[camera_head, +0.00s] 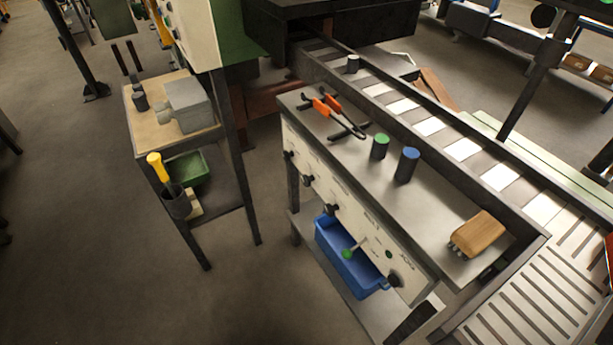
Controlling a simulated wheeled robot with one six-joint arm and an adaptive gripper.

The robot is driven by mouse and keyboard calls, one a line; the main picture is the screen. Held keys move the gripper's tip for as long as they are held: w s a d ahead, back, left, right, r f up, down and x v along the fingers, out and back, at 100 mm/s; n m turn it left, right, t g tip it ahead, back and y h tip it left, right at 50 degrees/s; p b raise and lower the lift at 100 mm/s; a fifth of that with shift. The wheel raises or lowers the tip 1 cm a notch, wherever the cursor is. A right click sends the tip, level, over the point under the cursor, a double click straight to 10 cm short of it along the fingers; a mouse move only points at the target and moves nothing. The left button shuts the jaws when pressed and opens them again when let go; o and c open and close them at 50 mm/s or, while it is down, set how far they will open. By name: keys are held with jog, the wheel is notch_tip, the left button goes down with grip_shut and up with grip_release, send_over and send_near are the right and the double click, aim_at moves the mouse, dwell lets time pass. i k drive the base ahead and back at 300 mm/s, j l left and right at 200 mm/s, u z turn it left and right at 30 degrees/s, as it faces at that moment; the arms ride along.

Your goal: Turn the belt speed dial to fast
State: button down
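The bench (440,215) in the middle has a light control panel (345,215) on its front side. Several black dials sit along this panel: one at the far end (290,154), one just nearer (307,180), one near the middle (331,208) and a larger one at the near end (394,279). The panel lettering is too small to tell which is the belt speed dial, and the pointer settings cannot be read. My gripper is not in view.
Red-handled tongs (327,105), green (379,146) and blue cylinders (406,165) and a wooden-backed brush (478,234) are on the bench. A blue bin (335,255) stands below the panel. The conveyor (430,126) runs behind. Floor (250,290) is clear left of the panel.

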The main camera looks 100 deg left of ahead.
aim_at(331, 209)
jog(key=u, duration=2.1)
